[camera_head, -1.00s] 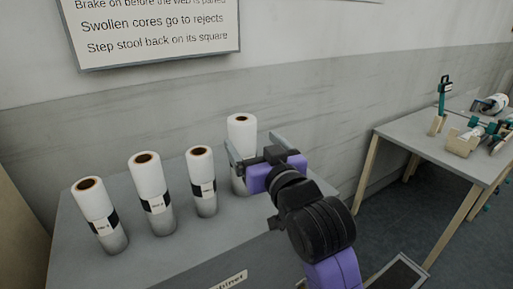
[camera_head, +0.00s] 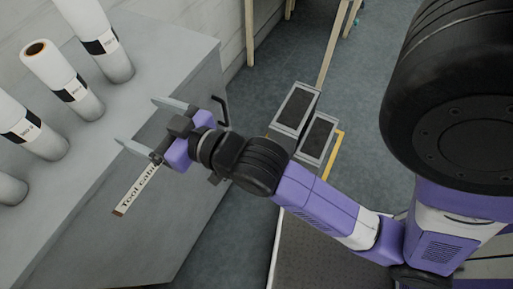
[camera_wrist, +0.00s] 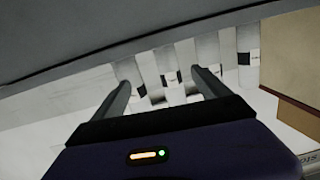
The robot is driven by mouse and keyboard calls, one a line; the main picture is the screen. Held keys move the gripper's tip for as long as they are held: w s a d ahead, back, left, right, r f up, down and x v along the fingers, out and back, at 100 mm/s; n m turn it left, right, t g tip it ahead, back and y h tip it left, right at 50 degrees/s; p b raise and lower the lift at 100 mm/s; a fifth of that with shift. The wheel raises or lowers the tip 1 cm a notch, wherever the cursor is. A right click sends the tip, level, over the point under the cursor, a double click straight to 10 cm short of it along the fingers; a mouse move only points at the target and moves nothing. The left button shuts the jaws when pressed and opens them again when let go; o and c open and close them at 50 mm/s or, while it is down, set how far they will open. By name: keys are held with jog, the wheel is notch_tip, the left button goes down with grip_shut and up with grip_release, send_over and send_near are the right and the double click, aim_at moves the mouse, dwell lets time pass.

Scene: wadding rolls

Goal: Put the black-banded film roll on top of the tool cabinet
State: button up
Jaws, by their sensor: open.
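Several white film rolls with dark bands and pale labels stand upright on the tool cabinet (camera_head: 160,50). In the head view, the rightmost roll (camera_head: 88,20) is partly cut off at the top; a roll with a brown core (camera_head: 55,62), another roll (camera_head: 28,122) and a partly cut-off roll (camera_head: 8,188) follow leftward. My gripper (camera_head: 137,121) is open and empty near the cabinet's front edge, apart from the rolls. In the wrist view, rolls (camera_wrist: 207,50) show beyond and between my open fingers (camera_wrist: 162,78). I cannot read which labels they carry.
The cabinet's name label (camera_head: 136,188) is on its front edge. A dark-treaded step stool (camera_head: 296,107) stands on the floor right of the cabinet, beside a yellow floor line (camera_head: 333,156). The cabinet top's right end is bare.

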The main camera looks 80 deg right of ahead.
jog(key=s+a+f+n+y, duration=0.1)
jog(key=s+a+f, duration=0.1)
jog(key=s, duration=0.5)
jog(key=s+a+f+n+g+y, duration=0.1)
jog(key=s+a+f, duration=0.1)
jog(key=s, duration=0.6)
jog(key=s+a+f+n+y, duration=0.1)
jog(key=s+a+f+y, duration=0.1)
jog(key=s, duration=0.6)
jog(key=shift+s+a+f+g, duration=0.15)
jog(key=shift+a+f+g, duration=0.2)
jog(key=shift+f, duration=0.45)
